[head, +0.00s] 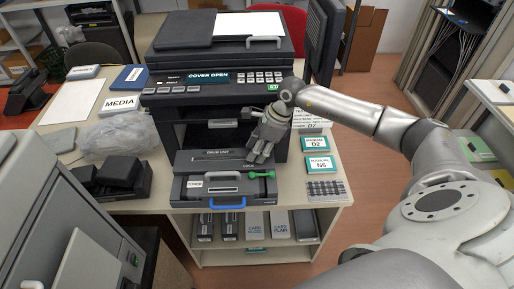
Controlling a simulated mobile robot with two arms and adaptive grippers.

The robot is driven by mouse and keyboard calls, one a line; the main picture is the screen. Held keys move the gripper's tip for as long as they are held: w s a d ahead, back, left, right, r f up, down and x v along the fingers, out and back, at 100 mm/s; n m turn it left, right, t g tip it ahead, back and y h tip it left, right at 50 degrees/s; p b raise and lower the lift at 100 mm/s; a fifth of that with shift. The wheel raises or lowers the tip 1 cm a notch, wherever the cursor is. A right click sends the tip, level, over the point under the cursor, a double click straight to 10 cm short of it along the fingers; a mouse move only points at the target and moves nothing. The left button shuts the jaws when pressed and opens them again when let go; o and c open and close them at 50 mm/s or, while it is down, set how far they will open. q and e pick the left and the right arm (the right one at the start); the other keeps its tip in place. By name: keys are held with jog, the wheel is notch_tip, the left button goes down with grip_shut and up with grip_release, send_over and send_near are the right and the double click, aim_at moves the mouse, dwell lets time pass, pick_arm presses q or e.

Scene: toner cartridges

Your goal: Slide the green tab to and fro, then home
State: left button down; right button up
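The green tab (263,175) is a small bar with rounded ends. It lies at the right of the top of a dark grey unit (215,197) labelled TONER, which has a pale grip and a blue handle (228,206) at its front. Behind it is a part labelled DRUM UNIT (200,158). My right gripper (258,160) points down just behind and above the green tab, with a small gap in the picture. Its fingers are small and overlap, so I cannot tell whether they are open or shut. My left gripper is not in view.
The printer (215,100) stands behind, its display reading COVER OPEN. Cards labelled D2 (315,144) and N6 (319,163) lie at the right. A shelf below holds several boxes.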

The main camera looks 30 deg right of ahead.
grip_shut()
jog(key=shift+a, duration=0.1)
jog(key=w+a+b, duration=0.2)
jog(key=w+a, duration=0.1)
jog(key=a, duration=0.1)
jog(key=w+a+b, duration=0.2)
jog(key=a, duration=0.3)
jog(key=w+a+b, duration=0.2)
jog(key=w+a, duration=0.1)
jog(key=a, duration=0.2)
jog(key=shift+w+b, duration=0.3)
jog(key=shift+w+a+r, duration=0.1)
jog(key=shift+w+a, duration=0.1)
jog(key=shift+a, duration=0.1)
grip_release()
jog(key=shift+w+a, duration=0.1)
jog(key=shift+a, duration=0.05)
